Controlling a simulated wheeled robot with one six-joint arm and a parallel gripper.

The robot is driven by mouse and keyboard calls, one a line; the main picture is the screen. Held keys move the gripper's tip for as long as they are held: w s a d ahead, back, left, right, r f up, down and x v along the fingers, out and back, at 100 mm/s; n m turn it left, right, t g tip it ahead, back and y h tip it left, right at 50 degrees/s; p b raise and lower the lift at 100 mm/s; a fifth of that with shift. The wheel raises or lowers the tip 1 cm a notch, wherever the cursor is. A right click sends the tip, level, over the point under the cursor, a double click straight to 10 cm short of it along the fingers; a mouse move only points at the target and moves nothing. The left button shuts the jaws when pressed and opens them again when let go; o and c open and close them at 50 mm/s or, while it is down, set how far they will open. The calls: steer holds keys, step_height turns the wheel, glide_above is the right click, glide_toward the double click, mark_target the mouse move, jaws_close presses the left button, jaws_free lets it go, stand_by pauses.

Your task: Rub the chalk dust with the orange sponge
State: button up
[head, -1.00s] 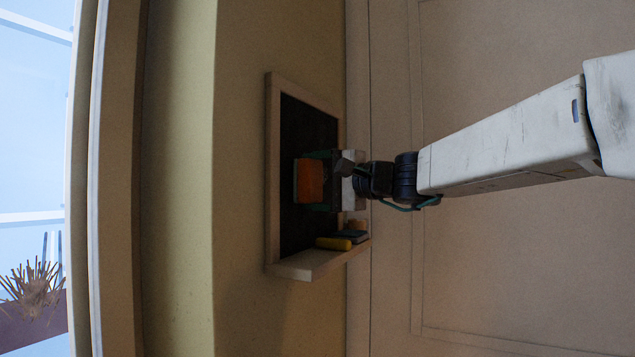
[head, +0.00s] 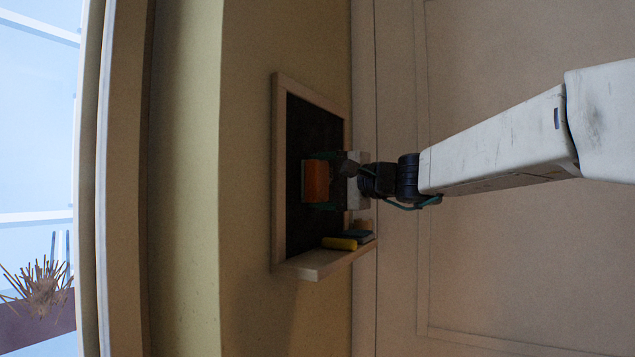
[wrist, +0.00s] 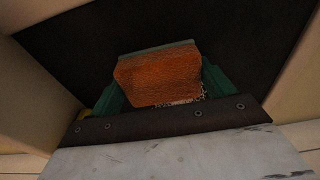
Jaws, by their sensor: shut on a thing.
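The orange sponge (head: 316,181) is between the green fingers of my gripper (head: 322,181), in front of the dark chalkboard (head: 305,120) with a pale wooden frame. In the wrist view the sponge (wrist: 160,78) fills the gap between the fingers of my gripper (wrist: 160,82), and a thin green-grey layer shows along its far edge. The gripper is shut on it. I cannot tell whether the sponge touches the board. A small pale, speckled patch (wrist: 188,101) shows just below the sponge in the wrist view; I cannot tell if it is chalk dust. No other chalk dust is clear on the dark surface.
A wooden ledge (head: 318,265) runs along the picture's lower end of the board. A yellow object (head: 339,243) and a dark bluish one (head: 358,235) lie on it. A beige wall surrounds the frame. A window and a spiky plant (head: 38,285) are at far left.

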mark_target(317, 166)
steer(key=shift+w+d, duration=1.2)
steer(key=shift+w, duration=0.65)
steer(key=shift+w+d, duration=1.2)
steer(key=shift+w, duration=0.65)
steer(key=shift+w+d, duration=1.2)
steer(key=shift+w, duration=0.65)
steer(key=shift+s+a, duration=1.4)
steer(key=shift+s, duration=0.7)
steer(key=shift+s+a, duration=1.45)
steer(key=shift+s, duration=0.7)
steer(key=shift+s+a, duration=1.4)
steer(key=shift+s, duration=0.7)
steer(key=shift+r, duration=1.5)
steer(key=shift+w+d, duration=1.45)
steer(key=shift+w, duration=0.65)
steer(key=shift+w+d, duration=1.4)
steer(key=shift+w, duration=0.65)
steer(key=shift+w+d, duration=1.45)
steer(key=shift+w, duration=0.65)
steer(key=shift+a, duration=0.15)
